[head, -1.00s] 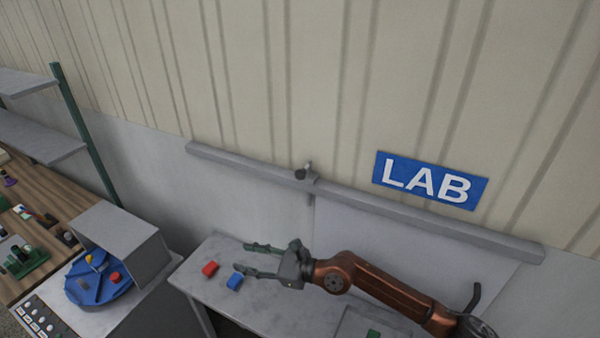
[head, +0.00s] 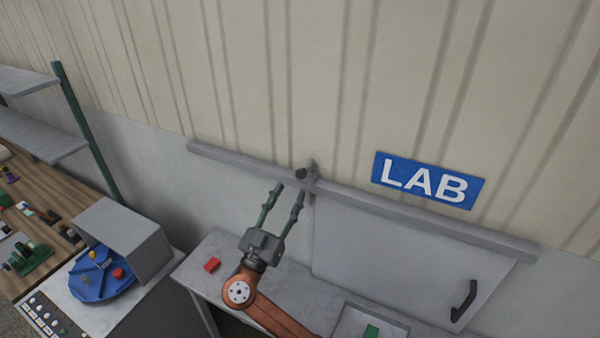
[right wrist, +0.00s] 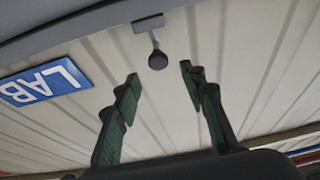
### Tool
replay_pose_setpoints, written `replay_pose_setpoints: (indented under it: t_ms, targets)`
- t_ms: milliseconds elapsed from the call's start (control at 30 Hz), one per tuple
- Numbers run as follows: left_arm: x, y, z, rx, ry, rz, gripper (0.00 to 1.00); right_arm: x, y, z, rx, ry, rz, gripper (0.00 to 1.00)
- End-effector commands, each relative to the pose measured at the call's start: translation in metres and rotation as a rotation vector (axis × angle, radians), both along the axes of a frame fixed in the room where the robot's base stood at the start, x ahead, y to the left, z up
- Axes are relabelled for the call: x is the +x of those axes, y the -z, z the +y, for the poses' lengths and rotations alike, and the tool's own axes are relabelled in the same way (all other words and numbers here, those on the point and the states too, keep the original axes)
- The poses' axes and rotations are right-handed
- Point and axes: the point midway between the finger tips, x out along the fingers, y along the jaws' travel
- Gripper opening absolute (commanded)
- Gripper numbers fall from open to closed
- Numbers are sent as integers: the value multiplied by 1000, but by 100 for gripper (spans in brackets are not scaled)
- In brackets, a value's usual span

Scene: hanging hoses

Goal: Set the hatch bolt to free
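The hatch bolt shows as a small dark knob (head: 300,174) on a light mount at the grey rail above the hatch panel (head: 400,262). In the right wrist view the round dark knob (right wrist: 158,60) hangs on a short pale stem from a grey bracket. My right gripper (head: 291,187) points up at the bolt from below, its green fingers apart. In the right wrist view the open fingers (right wrist: 158,82) stand either side of the knob's line, and nothing is between their tips. The knob lies just beyond the tips. My left gripper is not in view.
A grey rail (head: 430,222) runs along the wall under a blue LAB sign (head: 428,181). The panel has a dark handle (head: 464,300). A tray (head: 350,321) holds something green. A blue turntable (head: 100,283) stands left.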

Motion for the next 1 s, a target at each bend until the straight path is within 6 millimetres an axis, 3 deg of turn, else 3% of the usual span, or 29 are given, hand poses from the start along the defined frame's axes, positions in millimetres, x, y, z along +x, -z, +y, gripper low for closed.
replay_pose_setpoints:
  t_ms: [500,900,1000]
  targets:
    - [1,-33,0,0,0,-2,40,52,-28,-34,6,4,-3,38]
    - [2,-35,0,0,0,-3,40,60,-29,-38,8,2,-1,38]
    - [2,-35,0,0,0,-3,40,60,-29,-38,8,2,-1,32]
